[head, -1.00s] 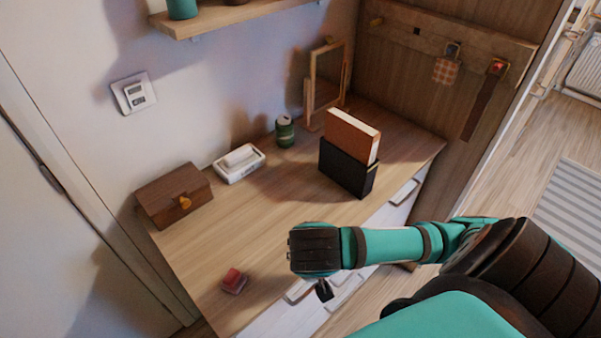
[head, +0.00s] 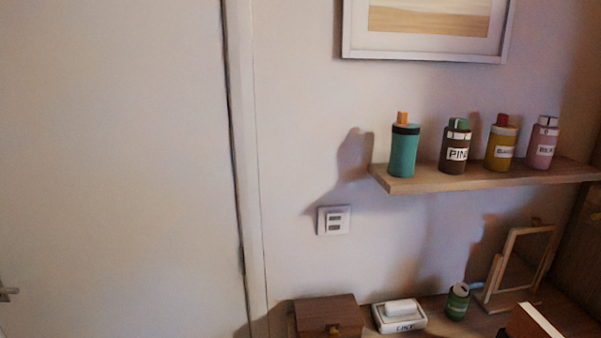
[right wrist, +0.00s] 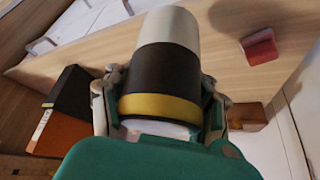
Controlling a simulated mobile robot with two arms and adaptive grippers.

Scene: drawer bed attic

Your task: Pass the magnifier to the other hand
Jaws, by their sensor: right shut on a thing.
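In the right wrist view my right gripper (right wrist: 160,100) is shut on a short round banded thing, which I take to be the magnifier (right wrist: 168,65). It has a pale grey end, a wide dark band and a yellow ring. Its lens cannot be made out. The gripper's fingers are on both sides of it, above the desk (right wrist: 90,65). Neither gripper shows in the head view, and my left gripper is in no view now.
The head view shows a wooden box (head: 328,314), white dish (head: 400,317), green can (head: 457,301) and wooden frame (head: 490,275). A shelf (head: 480,180) holds several bottles. The wrist view shows a red block (right wrist: 260,46) and a black holder (right wrist: 72,95) with an orange-brown book (right wrist: 55,133).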

